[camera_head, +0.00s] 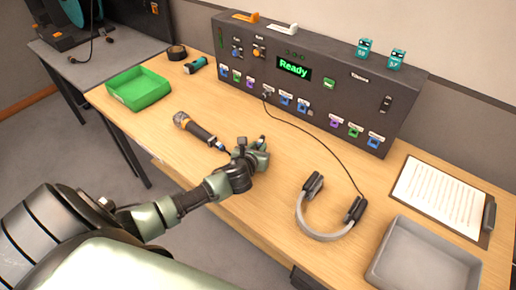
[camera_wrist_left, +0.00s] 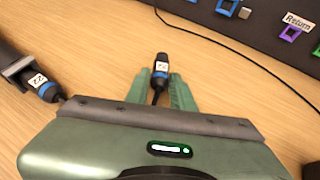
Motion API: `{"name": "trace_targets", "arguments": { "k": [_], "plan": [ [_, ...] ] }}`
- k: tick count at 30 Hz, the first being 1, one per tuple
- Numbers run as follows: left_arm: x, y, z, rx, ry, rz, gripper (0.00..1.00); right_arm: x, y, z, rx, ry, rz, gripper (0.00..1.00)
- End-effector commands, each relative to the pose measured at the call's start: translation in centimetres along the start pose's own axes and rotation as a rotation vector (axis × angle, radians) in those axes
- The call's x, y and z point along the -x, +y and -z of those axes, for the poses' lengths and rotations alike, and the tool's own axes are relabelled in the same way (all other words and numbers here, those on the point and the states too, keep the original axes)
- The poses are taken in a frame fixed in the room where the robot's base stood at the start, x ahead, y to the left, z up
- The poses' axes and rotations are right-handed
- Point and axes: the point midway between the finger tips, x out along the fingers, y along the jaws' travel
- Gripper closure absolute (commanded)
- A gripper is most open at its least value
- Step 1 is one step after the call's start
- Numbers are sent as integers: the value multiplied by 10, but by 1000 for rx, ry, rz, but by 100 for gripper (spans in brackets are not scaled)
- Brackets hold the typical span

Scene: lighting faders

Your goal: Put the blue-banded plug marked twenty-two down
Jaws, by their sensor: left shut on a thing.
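My left gripper (camera_head: 259,153) is over the wooden table in front of the black console. In the left wrist view its green fingers are shut on a dark plug with a blue band (camera_wrist_left: 161,67) and a white label. I cannot read that label surely. The plug's tip points away from the palm, toward the console. A second blue-banded plug (camera_wrist_left: 47,90), whose white label seems to read 22, sits left of the gripper at the end of a dark cylinder (camera_head: 200,131). My right gripper is out of view.
The console (camera_head: 232,60) with coloured sockets and a "Ready" display stands behind. A thin cable (camera_head: 312,134) runs from it to the headphones (camera_head: 325,222) at right. A green tray (camera_head: 138,88), a grey tray (camera_head: 424,258) and a clipboard (camera_head: 440,195) also lie on the table.

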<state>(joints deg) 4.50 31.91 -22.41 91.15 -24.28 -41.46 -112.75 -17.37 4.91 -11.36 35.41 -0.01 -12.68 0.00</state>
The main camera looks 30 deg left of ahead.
Motion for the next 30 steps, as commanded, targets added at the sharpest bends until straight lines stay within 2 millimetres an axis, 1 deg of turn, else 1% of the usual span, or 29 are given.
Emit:
{"name": "trace_targets", "arguments": {
  "k": [6, 15, 16, 18, 26, 30],
  "plan": [
    [-1, 0, 1, -1, -2, 0, 100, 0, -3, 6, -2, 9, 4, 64],
    [-4, 0, 8, -2, -1, 0, 100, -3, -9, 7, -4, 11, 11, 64],
    [-4, 0, 7, -1, -1, 1, 71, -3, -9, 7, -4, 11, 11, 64],
    [-4, 0, 7, -1, -1, 0, 55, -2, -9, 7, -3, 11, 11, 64],
    [-4, 0, 7, -1, -1, 0, 55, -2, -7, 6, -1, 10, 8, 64],
    [-1, 0, 0, 0, -2, 0, 55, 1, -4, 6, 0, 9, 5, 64]
  ]
}}
